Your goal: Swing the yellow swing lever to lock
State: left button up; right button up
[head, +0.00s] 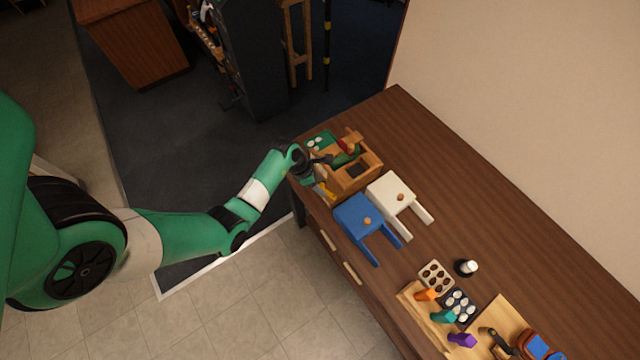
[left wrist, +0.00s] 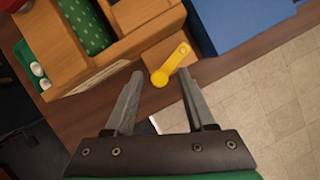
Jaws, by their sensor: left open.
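The yellow swing lever (left wrist: 171,65) shows in the left wrist view on a small wooden block at the side of the wooden fixture (left wrist: 115,50). It has a round yellow end at lower left and a hub at upper right. The right gripper is not in view.
A blue U-shaped part (head: 364,222) and a white one (head: 399,198) lie beside the fixture. A green tray (head: 320,141) with white pieces stands behind it. Trays, coloured handles and a bottle (head: 467,267) occupy the table's lower right. The table's far strip is bare.

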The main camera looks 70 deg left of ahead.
pick_arm(q)
grip_shut()
jog(key=shift+w+a+m+h, duration=0.2)
jog(key=shift+w+m+h, duration=0.1)
jog(key=shift+m, duration=0.3)
jog(key=shift+w+a+m+h+b, duration=0.3)
jog(key=shift+w+m+h, duration=0.1)
jog(key=shift+m, duration=0.6)
jog(key=shift+w+m, duration=0.1)
jog(key=shift+m, duration=0.4)
grip_release()
